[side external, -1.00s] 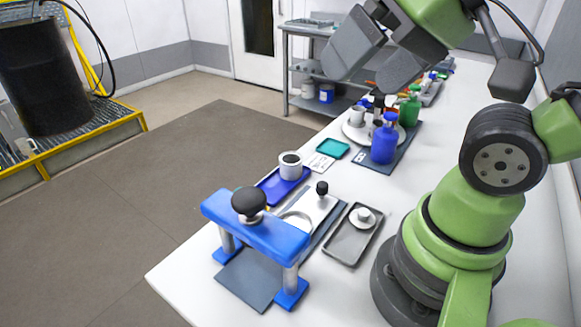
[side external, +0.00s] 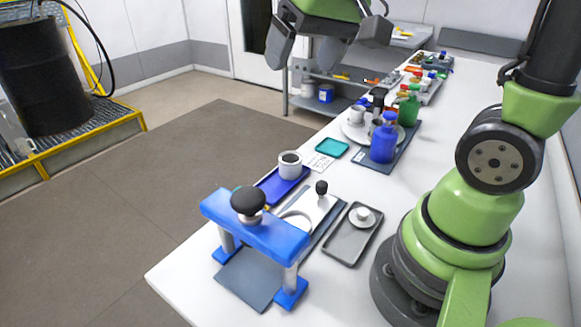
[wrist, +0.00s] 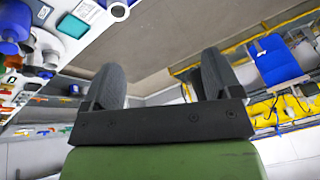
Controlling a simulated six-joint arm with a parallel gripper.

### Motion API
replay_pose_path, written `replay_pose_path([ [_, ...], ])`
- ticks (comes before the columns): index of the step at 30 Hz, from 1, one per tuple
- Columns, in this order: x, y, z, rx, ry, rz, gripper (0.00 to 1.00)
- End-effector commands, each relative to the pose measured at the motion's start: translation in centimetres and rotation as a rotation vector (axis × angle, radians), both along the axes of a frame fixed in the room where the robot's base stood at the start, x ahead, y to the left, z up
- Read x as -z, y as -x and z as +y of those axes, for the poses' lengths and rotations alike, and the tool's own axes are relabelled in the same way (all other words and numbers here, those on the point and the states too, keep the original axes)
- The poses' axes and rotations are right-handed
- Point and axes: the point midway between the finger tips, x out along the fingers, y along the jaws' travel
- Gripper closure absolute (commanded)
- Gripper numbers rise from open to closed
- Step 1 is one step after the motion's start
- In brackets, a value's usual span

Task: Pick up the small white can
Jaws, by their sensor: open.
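The small white can (side external: 290,166), with a dark opening on top, stands upright at the end of a blue tray (side external: 270,190) near the table's left edge. In the wrist view, what looks like this can (wrist: 118,10) is cut by the top edge. My gripper (side external: 303,52) is high above the table's far-left edge, in the air and well away from the can. In the wrist view, its two dark fingers (wrist: 162,75) are spread wide with nothing between them.
A blue press-like frame (side external: 255,230) with a black knob stands in front of the can. A teal tray (side external: 332,149) and card lie behind it. A blue bottle (side external: 384,140), cups and a green bottle (side external: 408,108) stand farther back. A grey tray (side external: 352,236) lies right.

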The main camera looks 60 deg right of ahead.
Motion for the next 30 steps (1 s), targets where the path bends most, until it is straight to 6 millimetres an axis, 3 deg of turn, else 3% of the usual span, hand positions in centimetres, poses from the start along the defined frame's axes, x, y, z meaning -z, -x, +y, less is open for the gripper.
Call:
replay_pose_path([
  [6, 5.6, -6.2, -4.2, 0.016, 0.036, 0.166, 0.16],
  [12, 12.7, -9.4, -8.0, 0.019, 0.05, 0.298, 0.16],
  [18, 17.7, -10.3, -10.2, 0.015, 0.052, 0.377, 0.16],
  [30, 23.0, -10.3, -10.6, 0.013, 0.051, 0.397, 0.16],
])
